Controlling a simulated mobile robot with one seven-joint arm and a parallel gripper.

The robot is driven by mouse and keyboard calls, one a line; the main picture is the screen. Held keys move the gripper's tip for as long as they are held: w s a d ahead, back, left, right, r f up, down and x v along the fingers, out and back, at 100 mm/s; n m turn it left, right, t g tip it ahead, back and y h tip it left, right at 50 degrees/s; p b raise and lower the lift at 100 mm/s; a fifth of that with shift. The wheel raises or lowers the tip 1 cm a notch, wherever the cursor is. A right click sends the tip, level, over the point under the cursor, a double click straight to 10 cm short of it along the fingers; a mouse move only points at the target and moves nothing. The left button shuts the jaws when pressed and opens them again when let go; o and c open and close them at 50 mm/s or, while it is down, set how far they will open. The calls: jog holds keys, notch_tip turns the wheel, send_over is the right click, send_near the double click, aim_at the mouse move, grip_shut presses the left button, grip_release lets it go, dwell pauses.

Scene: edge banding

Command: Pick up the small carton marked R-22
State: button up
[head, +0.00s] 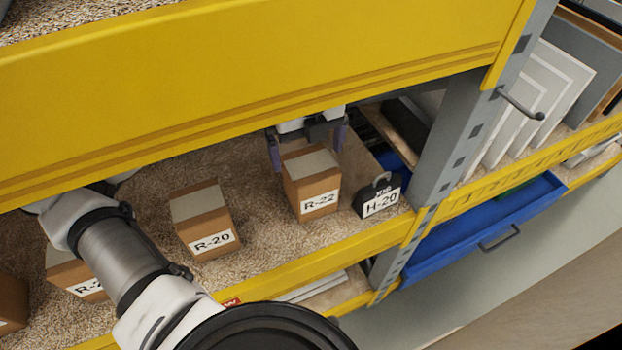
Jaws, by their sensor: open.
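The small brown carton marked R-22 (311,185) stands upright on the speckled shelf board, its label facing the front. My gripper (306,150) is open and empty-looking, behind and above the carton. One finger shows at the carton's left rear and the other at its right rear. The upper part of my gripper is hidden by the yellow beam. I cannot tell whether the fingers touch the carton.
A carton marked R-20 (206,220) stands to the left, and a dark item tagged H-20 (380,197) sits close on the right. A yellow beam (250,80) crosses above; a grey post (465,130) stands right. My arm covers part of another carton (72,274).

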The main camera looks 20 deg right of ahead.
aim_at(309, 163)
notch_tip(309, 163, down, 4)
jog(key=shift+r, duration=0.25)
jog(key=shift+s+d+f+p, duration=0.15)
jog(key=shift+f+p, duration=0.5)
jog(key=shift+f, duration=0.7)
jog(key=shift+s+f+p, duration=0.15)
jog(key=shift+f+p, duration=0.45)
jog(key=shift+f, duration=0.75)
jog(key=c, duration=1.1)
